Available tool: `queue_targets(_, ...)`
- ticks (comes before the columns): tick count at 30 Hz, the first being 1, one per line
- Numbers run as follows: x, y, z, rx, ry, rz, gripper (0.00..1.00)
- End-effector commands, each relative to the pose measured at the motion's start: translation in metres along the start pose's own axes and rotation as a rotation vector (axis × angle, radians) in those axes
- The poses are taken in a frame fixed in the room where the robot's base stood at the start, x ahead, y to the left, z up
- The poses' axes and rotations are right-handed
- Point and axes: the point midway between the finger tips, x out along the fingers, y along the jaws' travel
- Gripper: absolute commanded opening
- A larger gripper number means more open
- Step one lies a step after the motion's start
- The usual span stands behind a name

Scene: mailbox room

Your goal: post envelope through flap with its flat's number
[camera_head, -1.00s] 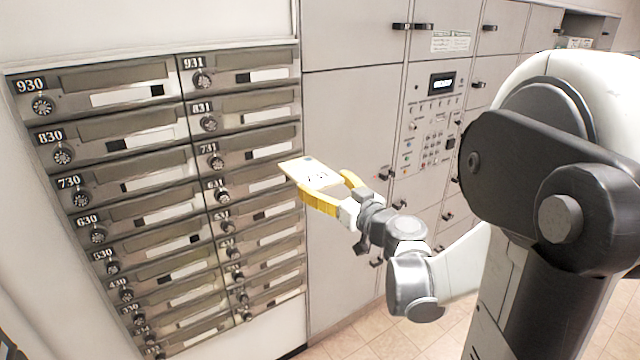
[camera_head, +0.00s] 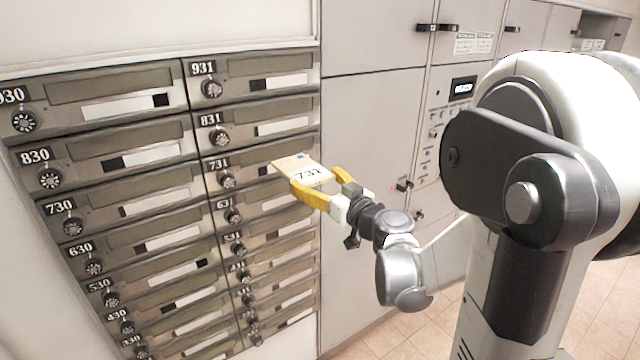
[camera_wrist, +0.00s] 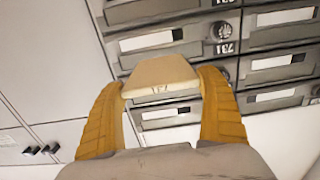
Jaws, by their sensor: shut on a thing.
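A cream envelope (camera_head: 303,170) marked 731 is held by my gripper (camera_head: 318,186), whose yellow fingers are shut on its sides. In the wrist view the envelope (camera_wrist: 160,78) lies between the fingers, its front edge pointing at the mailboxes. In the head view its front edge overlaps the right end of the mailbox labelled 731 (camera_head: 219,164), in the right column. Whether it touches the box I cannot tell. The 731 flap is partly hidden behind the envelope. The 831 box (camera_head: 211,120) is above and the 631 box (camera_head: 225,204) below.
The left column holds boxes 930, 830 (camera_head: 36,157), 730 and others, each with a round dial. Grey lockers with handles (camera_head: 437,27) and a keypad panel (camera_head: 440,118) stand to the right. Tiled floor (camera_head: 394,325) shows below.

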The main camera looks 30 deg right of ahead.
Motion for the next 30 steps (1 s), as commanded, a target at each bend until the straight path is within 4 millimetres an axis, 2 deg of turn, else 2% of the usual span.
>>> queue_targets(24, 0.064, -0.001, -0.001, 0.000, 0.000, -0.001, 0.54)
queue_targets(30, 0.074, 0.000, -0.001, 0.000, 0.000, 0.000, 0.54)
